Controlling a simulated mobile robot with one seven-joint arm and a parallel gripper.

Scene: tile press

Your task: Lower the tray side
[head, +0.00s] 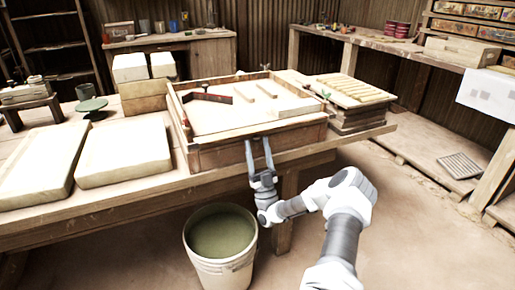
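The wooden tray (186,96) sits on the workbench, a shallow box with raised sides and a pale floor. Its front side (220,155) stands upright, facing me. I cannot tell whether the fingers touch the wood. Nothing shows clearly between them. Inside the tray lie a dark red-ended tool (210,97) and short pale wooden strips (266,90).
Pale slabs (124,152) lie left of the tray, and stacked blocks (143,88) stand behind them. A slatted stack (352,90) is at the right. A bucket of greenish liquid (221,262) stands on the floor below my gripper. The floor at the right is mostly clear.

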